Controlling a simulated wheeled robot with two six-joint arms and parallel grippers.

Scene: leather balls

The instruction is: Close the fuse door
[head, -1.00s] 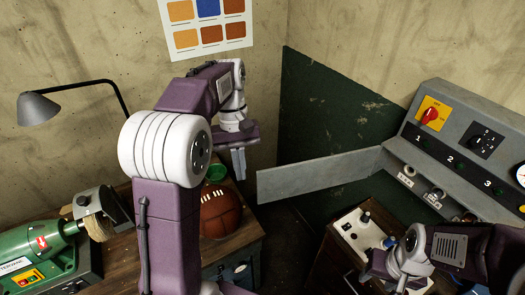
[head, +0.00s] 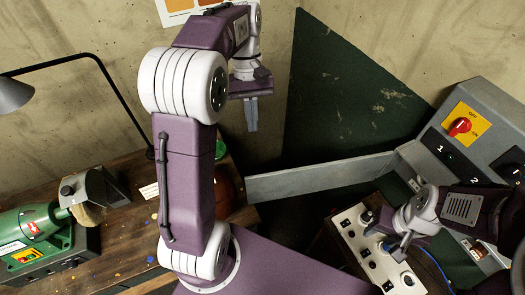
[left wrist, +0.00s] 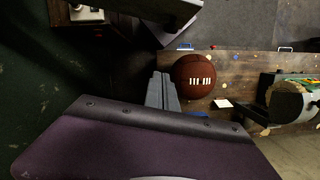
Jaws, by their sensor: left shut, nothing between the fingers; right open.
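The fuse door (head: 315,178) is a long grey panel standing open, swung out to the left from the grey control cabinet (head: 480,112). A recess with small fittings (head: 478,250) shows in the cabinet front. My left gripper (head: 252,128) is shut and empty, its fingers pointing down, above the door's free end in the picture and apart from it. The shut fingers also show in the left wrist view (left wrist: 163,92). My right gripper (head: 396,248) is open over the control box, in front of the cabinet; its fingertips are hard to make out.
A wooden workbench (head: 125,235) holds a green grinder (head: 35,235), a lamp (head: 75,62) and a brown leather ball (left wrist: 194,76), mostly hidden by my left arm in the head view. A control box (head: 355,235) with knobs stands below the door. Dark floor lies between.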

